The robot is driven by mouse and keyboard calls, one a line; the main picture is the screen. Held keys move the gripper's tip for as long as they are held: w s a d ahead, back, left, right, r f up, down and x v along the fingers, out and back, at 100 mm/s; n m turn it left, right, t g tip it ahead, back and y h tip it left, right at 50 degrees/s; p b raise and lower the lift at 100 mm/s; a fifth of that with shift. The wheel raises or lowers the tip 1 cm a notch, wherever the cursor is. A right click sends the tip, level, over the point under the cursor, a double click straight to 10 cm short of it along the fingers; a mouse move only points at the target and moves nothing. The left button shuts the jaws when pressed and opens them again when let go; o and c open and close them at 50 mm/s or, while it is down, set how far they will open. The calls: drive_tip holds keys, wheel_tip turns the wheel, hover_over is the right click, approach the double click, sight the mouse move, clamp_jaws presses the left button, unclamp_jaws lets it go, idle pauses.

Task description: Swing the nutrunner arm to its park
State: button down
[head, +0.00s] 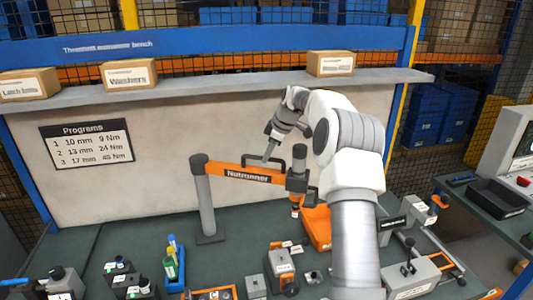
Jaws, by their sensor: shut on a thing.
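The nutrunner arm (235,171) is an orange beam labelled "Nutrunner". It reaches right from a grey upright post (206,205) on the bench. A dark spindle tool (296,178) hangs upright at its right end, with its tip above the bench. My gripper (268,158) comes down from above and is shut at the dark handle on top of the beam, near the tool end. The fingertips are small in the picture, and their exact hold on the handle is hard to make out. I cannot pick out a marked park for the arm.
Dark fixtures and a blue holder (174,270) with bottles stand along the bench front. A shelf (220,86) with cartons runs above.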

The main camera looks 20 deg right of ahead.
idle(0.4)
drive_tip(key=c, duration=0.8)
unclamp_jaws()
drive_tip(key=b+v, duration=0.1)
drive_tip(key=v, duration=1.6)
drive_tip(key=shift+r, duration=0.25)
